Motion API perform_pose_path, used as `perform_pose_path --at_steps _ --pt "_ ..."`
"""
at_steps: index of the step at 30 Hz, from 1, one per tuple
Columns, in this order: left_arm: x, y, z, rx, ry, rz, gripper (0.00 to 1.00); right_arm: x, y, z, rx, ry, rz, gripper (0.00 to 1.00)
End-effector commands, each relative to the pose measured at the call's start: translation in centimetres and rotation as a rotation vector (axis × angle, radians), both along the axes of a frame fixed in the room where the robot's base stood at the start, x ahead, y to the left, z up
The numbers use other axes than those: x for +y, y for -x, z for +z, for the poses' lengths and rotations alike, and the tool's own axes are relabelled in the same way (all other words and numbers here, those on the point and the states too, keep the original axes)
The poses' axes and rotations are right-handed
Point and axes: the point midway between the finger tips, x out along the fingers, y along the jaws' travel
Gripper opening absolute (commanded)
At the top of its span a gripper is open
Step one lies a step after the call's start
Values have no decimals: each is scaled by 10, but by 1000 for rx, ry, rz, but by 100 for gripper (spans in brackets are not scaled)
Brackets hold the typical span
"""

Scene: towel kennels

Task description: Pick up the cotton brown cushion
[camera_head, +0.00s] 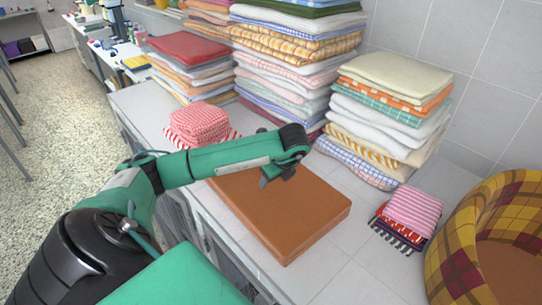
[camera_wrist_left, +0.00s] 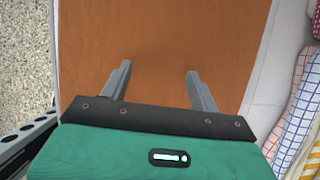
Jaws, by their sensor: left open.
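The brown cushion (camera_head: 285,213) is a flat, square-edged slab lying on the grey tiled counter in the middle of the head view. My left arm reaches across from the left, and my left gripper (camera_head: 277,178) is over the cushion's far part. In the left wrist view the cushion (camera_wrist_left: 150,40) fills most of the picture below my left gripper (camera_wrist_left: 158,78). Its two fingers are apart with nothing between them but the cushion's surface beyond. I cannot tell the exact gap to the cushion. My right gripper is not in view.
Tall stacks of folded towels (camera_head: 385,112) stand along the wall behind. A red-and-white folded cloth (camera_head: 203,124) lies left of the cushion. A pink striped folded cloth (camera_head: 412,212) lies right, beside a yellow plaid pet bed (camera_head: 455,255). Bare counter (camera_head: 365,275) shows at the front right.

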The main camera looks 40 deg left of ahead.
Motion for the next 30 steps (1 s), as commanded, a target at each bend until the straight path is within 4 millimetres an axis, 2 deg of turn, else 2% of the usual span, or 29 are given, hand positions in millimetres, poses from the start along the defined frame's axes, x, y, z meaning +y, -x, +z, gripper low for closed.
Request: perform_pose_path --at_steps 1,4,9,15,17,25,30 --pt "1 0 -1 5 0 1 62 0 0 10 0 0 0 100" --pt "6 -1 -14 5 -1 2 62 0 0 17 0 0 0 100" --pt "9 -2 -26 2 1 1 62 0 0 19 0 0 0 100" --pt "9 -2 -27 1 1 -1 62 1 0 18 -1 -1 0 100" --pt "9 -2 -27 1 1 -1 52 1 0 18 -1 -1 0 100" --pt "9 -2 -27 1 1 0 0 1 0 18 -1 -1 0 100" --pt "10 -2 -26 0 0 0 0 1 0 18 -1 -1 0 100"
